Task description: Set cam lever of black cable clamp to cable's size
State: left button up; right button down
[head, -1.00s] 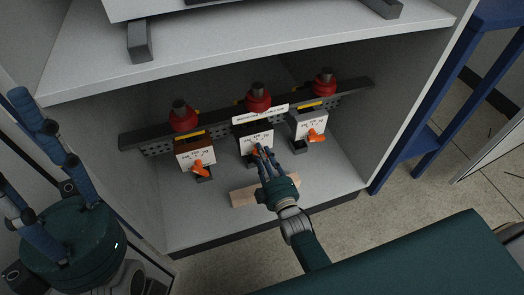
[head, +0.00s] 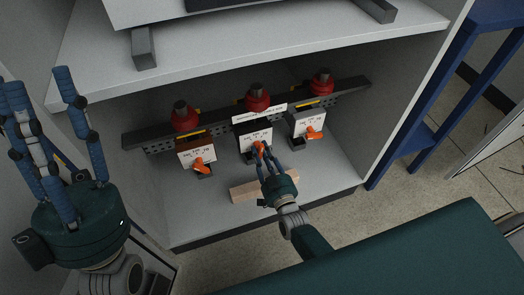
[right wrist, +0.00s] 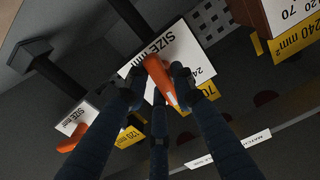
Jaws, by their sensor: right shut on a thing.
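The black cable clamp (head: 253,137) is the middle one of three on a perforated rail inside the cabinet. Its white size plate faces me, and its orange cam lever (right wrist: 158,75) stands out from the plate in the right wrist view. My right gripper (head: 264,155) is shut on that lever, with its blue fingers around it. The fingers hide part of the lever and plate, so I cannot read its setting. A red cable end (head: 257,98) rises above the clamp. My left gripper (head: 47,95) is raised at the left, fingers spread, open and empty.
A brown clamp (head: 194,143) stands to the left and a grey clamp (head: 309,120) to the right, each with an orange lever. A wooden block (head: 243,192) lies on the cabinet floor below. A shelf (head: 240,55) overhangs the clamps. A blue frame (head: 425,130) stands at right.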

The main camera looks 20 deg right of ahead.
jog(key=m, duration=0.2)
jog(key=shift+d+f+m, duration=0.1)
jog(key=shift+m, duration=0.2)
jog(key=shift+f+m, duration=0.1)
jog(key=shift+m, duration=1)
jog(key=c, duration=1.5)
grip_release()
jog(key=shift+s, duration=0.1)
jog(key=s, duration=1.2)
jog(key=shift+d, duration=0.2)
